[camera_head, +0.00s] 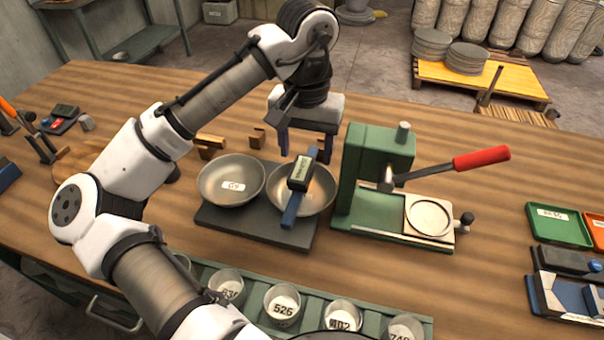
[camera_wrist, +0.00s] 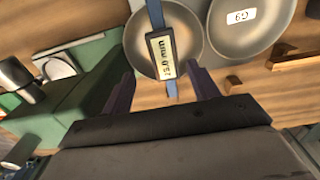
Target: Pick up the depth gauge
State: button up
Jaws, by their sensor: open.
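The depth gauge (camera_head: 301,174) has a dark body with a pale display and a blue bar. It lies across the right one of two metal bowls (camera_head: 327,193), the bar reaching over the rim. It also shows in the wrist view (camera_wrist: 162,54), upper middle, over a bowl. My gripper (camera_head: 306,148) is open, its two dark blue fingers pointing down just behind and above the gauge. In the wrist view my gripper (camera_wrist: 168,85) has its fingers apart on either side of the gauge's line, with nothing between the tips that I can see as held.
The left bowl (camera_head: 231,181) bears a white label. Both bowls sit on a dark base (camera_head: 245,226). A green press (camera_head: 375,180) with a red-handled lever stands close on the right. Small wooden blocks (camera_head: 210,145) lie behind the bowls. Labelled cups (camera_head: 283,304) line the front.

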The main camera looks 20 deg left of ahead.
aim_at(306, 167)
notch_tip(306, 167, down, 3)
jog(key=shift+f, duration=0.15)
jog(key=shift+a+f+p, duration=0.2)
jog(key=shift+f+p, duration=0.2)
jog(key=shift+f, duration=0.95)
jog(key=shift+a+f+p, duration=0.15)
jog(key=shift+f+p, duration=0.25)
jog(key=shift+f, duration=0.95)
jog(key=shift+c, duration=0.4)
grip_shut()
jog(key=shift+r, duration=0.1)
